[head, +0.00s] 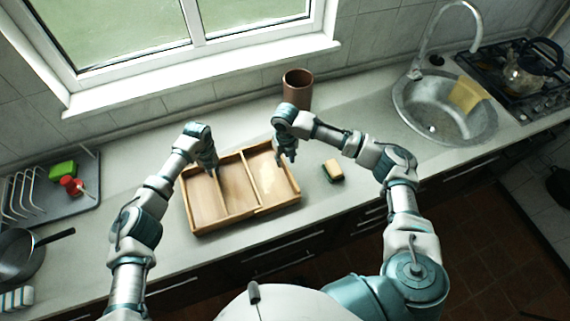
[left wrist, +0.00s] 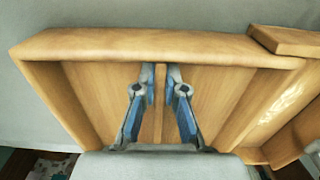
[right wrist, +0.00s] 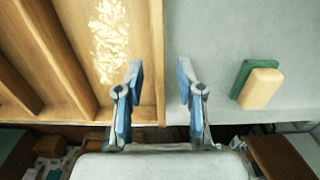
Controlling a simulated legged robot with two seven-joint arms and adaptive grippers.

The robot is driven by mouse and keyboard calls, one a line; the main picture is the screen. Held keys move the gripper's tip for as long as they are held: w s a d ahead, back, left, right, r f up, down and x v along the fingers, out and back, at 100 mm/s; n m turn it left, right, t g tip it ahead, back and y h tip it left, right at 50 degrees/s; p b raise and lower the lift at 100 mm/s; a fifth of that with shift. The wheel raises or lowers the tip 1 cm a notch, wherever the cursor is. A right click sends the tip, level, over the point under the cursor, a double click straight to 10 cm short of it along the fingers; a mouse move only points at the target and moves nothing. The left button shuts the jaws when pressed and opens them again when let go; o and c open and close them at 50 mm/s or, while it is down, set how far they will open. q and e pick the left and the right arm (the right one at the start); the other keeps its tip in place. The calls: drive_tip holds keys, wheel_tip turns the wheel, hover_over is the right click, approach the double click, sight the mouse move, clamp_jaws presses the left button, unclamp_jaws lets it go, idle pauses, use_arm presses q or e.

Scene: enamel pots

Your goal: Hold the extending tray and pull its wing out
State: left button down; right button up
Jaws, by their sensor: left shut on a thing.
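The wooden extending tray (head: 222,222) lies on the counter, with dividers across it. Its wing (head: 280,204) is the right-hand part, with a pale patch on its floor; the wing's outer wall (right wrist: 157,60) shows in the right wrist view. My left gripper (head: 212,168) points down into the tray and is shut on a thin divider (left wrist: 160,100), with one finger on each side in the left wrist view. My right gripper (head: 287,157) is open at the wing's right edge. In the right wrist view its fingers (right wrist: 160,90) are on either side of the outer wall, apart from it.
A sponge (head: 333,171) lies on the counter to the right of the tray. A brown canister (head: 297,90) stands behind, near my right forearm. A dish rack (head: 50,195) and a pan (head: 18,255) are at left; a sink (head: 440,115) is at right.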

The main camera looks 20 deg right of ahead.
sight(286, 165)
drive_tip(key=shift+f, duration=2)
clamp_jaws()
